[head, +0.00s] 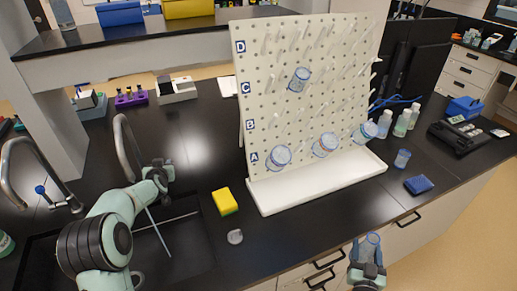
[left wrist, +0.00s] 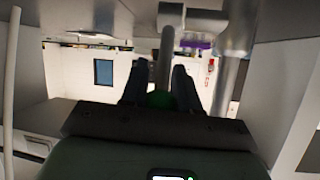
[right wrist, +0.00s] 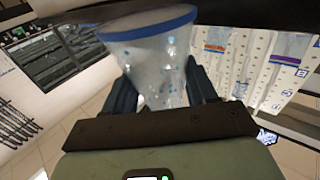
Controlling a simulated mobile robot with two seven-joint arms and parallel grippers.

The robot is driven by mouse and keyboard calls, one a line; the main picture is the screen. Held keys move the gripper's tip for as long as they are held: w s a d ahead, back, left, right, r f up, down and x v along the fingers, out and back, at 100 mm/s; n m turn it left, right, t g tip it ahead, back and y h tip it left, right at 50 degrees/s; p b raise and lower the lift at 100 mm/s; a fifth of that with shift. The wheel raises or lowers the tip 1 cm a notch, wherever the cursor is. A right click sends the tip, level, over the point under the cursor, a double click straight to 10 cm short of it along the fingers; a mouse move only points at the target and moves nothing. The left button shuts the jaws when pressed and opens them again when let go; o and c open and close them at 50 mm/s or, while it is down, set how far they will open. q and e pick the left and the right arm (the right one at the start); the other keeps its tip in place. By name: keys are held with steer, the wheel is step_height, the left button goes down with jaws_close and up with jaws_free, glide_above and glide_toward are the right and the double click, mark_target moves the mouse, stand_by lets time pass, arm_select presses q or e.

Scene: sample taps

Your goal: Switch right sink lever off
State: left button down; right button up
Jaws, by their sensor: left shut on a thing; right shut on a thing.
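The right sink faucet (head: 122,140) has a curved metal spout and stands behind the dark sink. My left gripper (head: 163,174) is at its base, just right of the spout, and covers the lever in the head view. In the left wrist view the fingers are closed around a green-tipped lever (left wrist: 160,98), with a metal post beyond it. The lever's exact angle is hard to tell. My right gripper (head: 368,258) is shut on a clear cup with a blue rim (right wrist: 155,60), held in front of the counter's front edge.
A white pegboard rack (head: 300,90) with several vessels stands in the middle. The left faucet (head: 20,150) has a blue-tipped lever (head: 41,190). Bottles (head: 401,123) stand right.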

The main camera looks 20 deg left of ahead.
arm_select(q)
steer(key=shift+s+f, duration=0.1)
steer(key=shift+f, duration=0.3)
steer(key=c, duration=1.1)
jaws_free()
steer(key=shift+o, duration=1.2)
steer(key=shift+r, duration=0.1)
steer(key=shift+s+d+r, duration=0.1)
steer(key=shift+r, duration=0.05)
steer(key=v, duration=1.1)
steer(key=shift+s, duration=0.25)
steer(key=shift+r, duration=0.1)
